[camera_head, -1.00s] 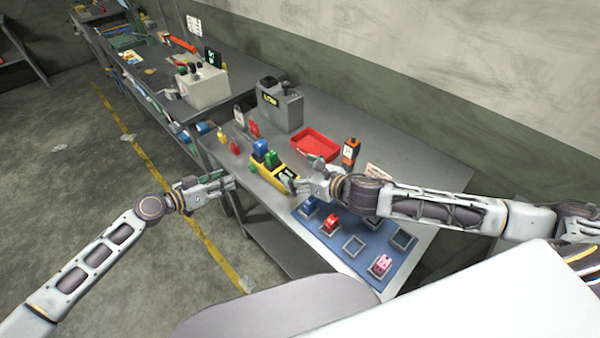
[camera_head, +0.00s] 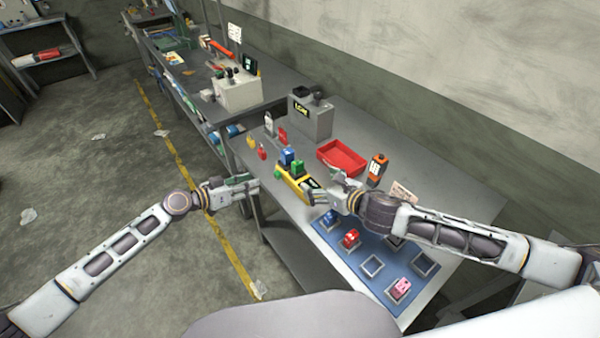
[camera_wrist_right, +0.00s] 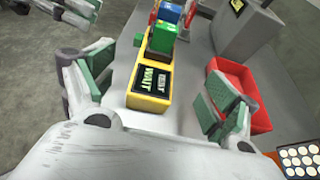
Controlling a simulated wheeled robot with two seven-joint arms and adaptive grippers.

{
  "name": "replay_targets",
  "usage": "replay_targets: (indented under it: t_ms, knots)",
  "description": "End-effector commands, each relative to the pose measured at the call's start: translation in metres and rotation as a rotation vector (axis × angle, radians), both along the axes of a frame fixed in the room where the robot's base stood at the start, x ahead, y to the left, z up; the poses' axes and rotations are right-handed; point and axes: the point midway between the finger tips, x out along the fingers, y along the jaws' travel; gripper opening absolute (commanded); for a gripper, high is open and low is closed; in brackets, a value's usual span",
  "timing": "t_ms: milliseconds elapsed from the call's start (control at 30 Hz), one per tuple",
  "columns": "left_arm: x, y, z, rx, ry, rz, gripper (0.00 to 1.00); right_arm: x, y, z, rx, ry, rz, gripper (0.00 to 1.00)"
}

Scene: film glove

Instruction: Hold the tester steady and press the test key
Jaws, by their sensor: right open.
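The yellow tester (camera_head: 288,185) lies on the grey bench near its left edge. In the right wrist view, the tester (camera_wrist_right: 148,103) shows a dark screen reading WAIT and a dark TEST label at its near end. A green block (camera_wrist_right: 162,38) and a blue block (camera_wrist_right: 171,14) stand on its far part. My right gripper (camera_head: 322,194) is open beside the tester's near end. Its fingers (camera_wrist_right: 158,92) spread to both sides of the tester in the wrist view, apart from it. My left gripper (camera_head: 256,187) is left of the tester, off the bench edge; its jaw gap is unclear.
A red tray (camera_head: 342,158) and an upright orange-black device (camera_head: 377,170) stand behind the right gripper. A blue mat (camera_head: 352,257) with square sockets, holding blue, red and pink blocks, lies in front. A grey box (camera_head: 311,119) and small red and yellow items stand further back.

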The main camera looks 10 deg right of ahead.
Motion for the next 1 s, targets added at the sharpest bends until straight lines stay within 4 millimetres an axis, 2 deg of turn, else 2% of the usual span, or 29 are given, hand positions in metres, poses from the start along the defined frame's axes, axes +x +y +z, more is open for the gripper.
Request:
replay_targets:
  t_ms: [1000]
  knots:
    - [0.0, 0.0, 0.0, 0.0, 0.0, 0.0, 0.36, 0.067, 0.035, -0.03, 0.001, 0.0, 0.0, 0.88]
